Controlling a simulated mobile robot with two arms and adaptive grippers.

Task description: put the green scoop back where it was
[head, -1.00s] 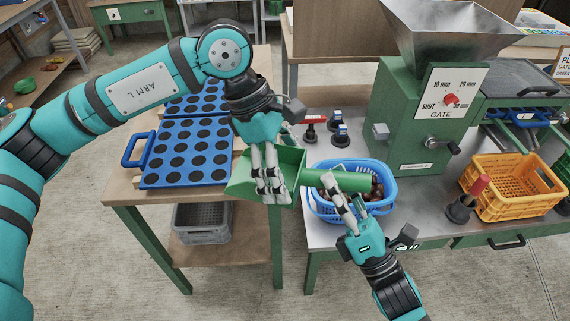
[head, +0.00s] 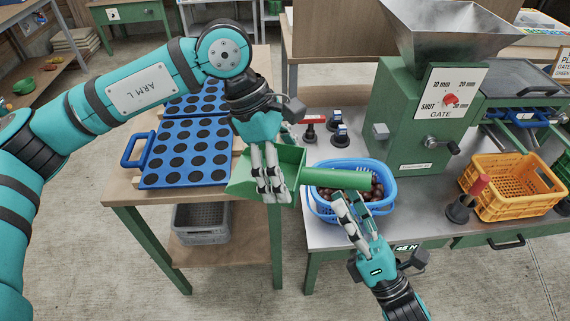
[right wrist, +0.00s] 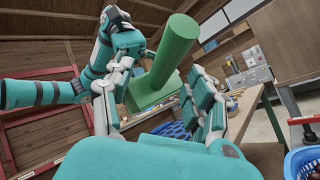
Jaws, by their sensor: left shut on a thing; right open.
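The green scoop (head: 240,187) is held in the air by my left gripper (head: 270,192), which is shut on its body. In the right wrist view the scoop's handle (right wrist: 177,50) stands beyond my open right fingers (right wrist: 165,95). The scoop's opening faces left and its inside is partly hidden by my left fingers.
The blue basket holds chestnuts and stands on the metal table (head: 325,237). Blue trays with round holes (head: 187,153) lie on the wooden table at left. A green machine with a hopper (head: 410,120) and an orange crate (head: 512,190) stand at right.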

